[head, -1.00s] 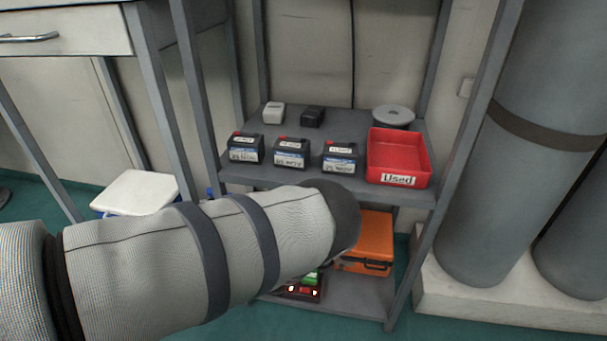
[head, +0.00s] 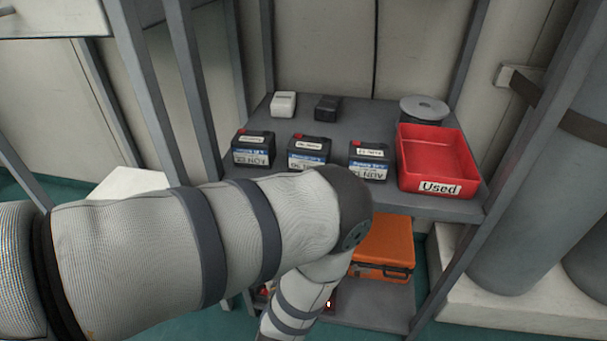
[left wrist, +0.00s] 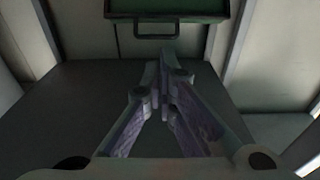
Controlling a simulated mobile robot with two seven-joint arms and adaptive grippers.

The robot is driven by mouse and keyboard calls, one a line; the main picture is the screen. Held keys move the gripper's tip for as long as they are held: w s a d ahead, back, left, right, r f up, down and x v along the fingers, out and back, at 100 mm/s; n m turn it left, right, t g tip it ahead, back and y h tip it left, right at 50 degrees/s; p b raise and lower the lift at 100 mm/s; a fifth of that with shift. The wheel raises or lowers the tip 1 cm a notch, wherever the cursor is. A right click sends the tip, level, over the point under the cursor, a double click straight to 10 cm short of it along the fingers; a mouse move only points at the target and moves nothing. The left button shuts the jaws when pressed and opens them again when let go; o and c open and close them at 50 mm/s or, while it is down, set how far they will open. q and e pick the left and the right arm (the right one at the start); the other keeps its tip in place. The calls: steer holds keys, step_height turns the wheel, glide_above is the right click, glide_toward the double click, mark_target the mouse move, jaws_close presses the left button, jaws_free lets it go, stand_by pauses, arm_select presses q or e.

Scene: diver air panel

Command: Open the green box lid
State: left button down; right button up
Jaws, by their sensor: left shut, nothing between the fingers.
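In the left wrist view a dark green box (left wrist: 172,8) shows at the top edge, with a dark handle (left wrist: 157,31) hanging on its near side. Most of the box is cut off, so I cannot tell how its lid stands. My left gripper (left wrist: 167,58) is shut and empty, its fingertips pointing toward the box and a little below the handle in the picture. In the head view my left arm hides the gripper, and I cannot make out the green box there. My right gripper is not in view.
The grey rack's upper shelf (head: 346,128) holds several black batteries (head: 309,152), a red tray (head: 437,160) labelled "Used" and a grey disc (head: 424,108). An orange case (head: 383,248) sits on the lower shelf (head: 375,300). Rack posts flank the arm.

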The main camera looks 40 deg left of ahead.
arm_select(q)
steer(key=f+b+x, duration=0.1)
steer(key=b+x, duration=0.3)
steer(key=x, duration=0.7)
steer(key=shift+w+a+r, duration=0.2)
steer(key=shift+w+r, duration=0.2)
steer(key=shift+r, duration=0.1)
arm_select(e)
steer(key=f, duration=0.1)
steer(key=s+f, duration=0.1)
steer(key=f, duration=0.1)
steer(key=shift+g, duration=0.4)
